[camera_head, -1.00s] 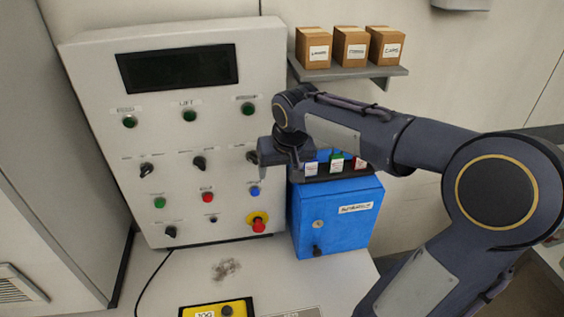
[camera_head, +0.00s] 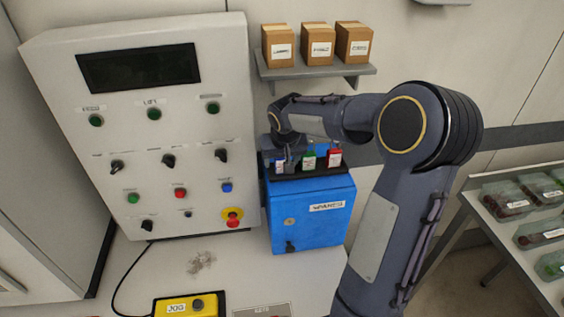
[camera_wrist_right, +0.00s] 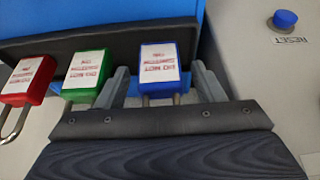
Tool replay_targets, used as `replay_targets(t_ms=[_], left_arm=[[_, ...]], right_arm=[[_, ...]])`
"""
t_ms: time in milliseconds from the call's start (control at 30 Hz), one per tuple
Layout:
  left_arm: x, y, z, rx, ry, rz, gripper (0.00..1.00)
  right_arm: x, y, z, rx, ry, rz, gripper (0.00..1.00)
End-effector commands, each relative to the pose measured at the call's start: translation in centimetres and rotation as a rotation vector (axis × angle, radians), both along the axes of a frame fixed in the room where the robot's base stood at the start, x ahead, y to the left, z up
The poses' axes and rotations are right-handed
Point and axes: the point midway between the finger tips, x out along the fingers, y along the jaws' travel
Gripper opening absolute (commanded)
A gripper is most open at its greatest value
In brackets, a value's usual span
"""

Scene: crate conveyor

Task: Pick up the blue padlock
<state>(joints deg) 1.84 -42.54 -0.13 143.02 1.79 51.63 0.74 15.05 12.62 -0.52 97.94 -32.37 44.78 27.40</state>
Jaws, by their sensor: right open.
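The blue padlock (camera_wrist_right: 161,63) with a white label stands on a dark tray on top of the blue box (camera_head: 311,213). In the head view the blue padlock (camera_head: 280,165) shows at the left of the row, partly hidden by my right wrist. My right gripper (camera_wrist_right: 160,78) is open, with one finger on each side of the blue padlock. I cannot tell whether the fingers touch it. A green padlock (camera_wrist_right: 87,73) and a red padlock (camera_wrist_right: 30,77) sit beside it in the row. My left gripper is not in view.
The control panel (camera_head: 70,160) with knobs and buttons stands left of the blue box. A shelf (camera_head: 315,71) with cardboard boxes is above. A yellow JOG pendant (camera_head: 178,308) lies on the worktop. A rack of trays (camera_head: 480,215) is at the right.

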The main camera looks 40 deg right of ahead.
Motion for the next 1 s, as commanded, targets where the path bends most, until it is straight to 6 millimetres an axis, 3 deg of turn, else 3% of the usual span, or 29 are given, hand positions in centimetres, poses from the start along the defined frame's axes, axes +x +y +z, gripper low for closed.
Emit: replay_targets(t_ms=[67, 433, 733, 900, 1000], left_arm=[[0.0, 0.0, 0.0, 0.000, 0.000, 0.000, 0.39], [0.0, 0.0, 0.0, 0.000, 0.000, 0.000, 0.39], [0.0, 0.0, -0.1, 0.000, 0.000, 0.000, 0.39], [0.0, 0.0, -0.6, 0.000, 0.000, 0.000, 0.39], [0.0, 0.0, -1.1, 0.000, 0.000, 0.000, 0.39]], right_arm=[[0.0, 0.0, 0.0, 0.000, 0.000, 0.000, 0.60], [0.0, 0.0, 0.1, 0.000, 0.000, 0.000, 0.12], [0.0, 0.0, 0.3, 0.000, -0.001, 0.000, 0.12], [0.0, 0.0, 1.5, 0.000, -0.004, 0.001, 0.12], [-1.2, 0.7, 1.5, 0.000, -0.003, 0.002, 0.12]])
